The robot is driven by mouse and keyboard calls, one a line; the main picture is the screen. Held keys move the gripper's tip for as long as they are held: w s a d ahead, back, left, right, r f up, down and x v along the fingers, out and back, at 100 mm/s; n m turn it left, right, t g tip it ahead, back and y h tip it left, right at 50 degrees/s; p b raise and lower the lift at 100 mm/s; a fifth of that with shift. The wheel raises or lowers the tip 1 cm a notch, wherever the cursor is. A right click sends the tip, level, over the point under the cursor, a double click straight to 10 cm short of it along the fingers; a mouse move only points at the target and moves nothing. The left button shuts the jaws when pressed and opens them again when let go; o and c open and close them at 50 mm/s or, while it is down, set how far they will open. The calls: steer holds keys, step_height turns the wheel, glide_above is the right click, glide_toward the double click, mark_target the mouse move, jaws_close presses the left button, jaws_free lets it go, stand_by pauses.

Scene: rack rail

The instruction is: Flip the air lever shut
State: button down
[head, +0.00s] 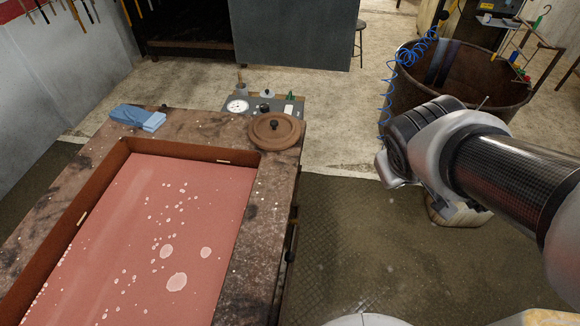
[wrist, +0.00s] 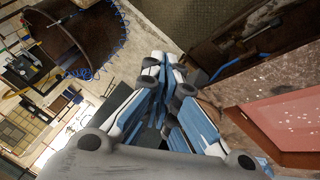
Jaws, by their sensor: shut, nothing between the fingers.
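A small grey control panel (head: 277,104) sits at the far right end of the bench. It carries a round white gauge (head: 237,105), a black knob (head: 265,108) and a small upright green part (head: 290,97); I cannot tell for certain which of these is the air lever, or its position. My gripper shows in the wrist view (wrist: 165,68), its blue-padded fingers shut and empty. In the head view my arm reaches in from the right, well apart from the panel, over the floor. The fingers are hidden there. No lever can be made out in the wrist view.
The bench (head: 262,235) holds a shallow red tray (head: 250,158), a round brown lid (head: 275,131) with a black knob and a folded blue cloth (head: 138,117). A rusty drum (head: 465,90) with a coiled blue hose (head: 387,85) stands behind my arm. Floor between bench and arm is clear.

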steer(key=w+a+f+n+y+p, duration=0.35)
steer(key=w+f+n, duration=0.45)
steer(key=w+f, duration=0.45)
steer(key=s+a+f+n+g+y+p, duration=0.1)
steer(key=s+a+f+n+g+y, duration=0.1)
steer(key=f, duration=0.5)
steer(key=s+a+f+n+g+y+p, duration=0.1)
steer(key=s+a+f+n+g+y, duration=0.1)
steer(key=s+a+f, duration=0.4)
steer(key=a+f+n+y, duration=0.1)
steer(key=a+y, duration=0.1)
steer(key=a, duration=0.1)
steer(key=shift+a+f+g, duration=0.2)
steer(key=shift+f+g, duration=0.1)
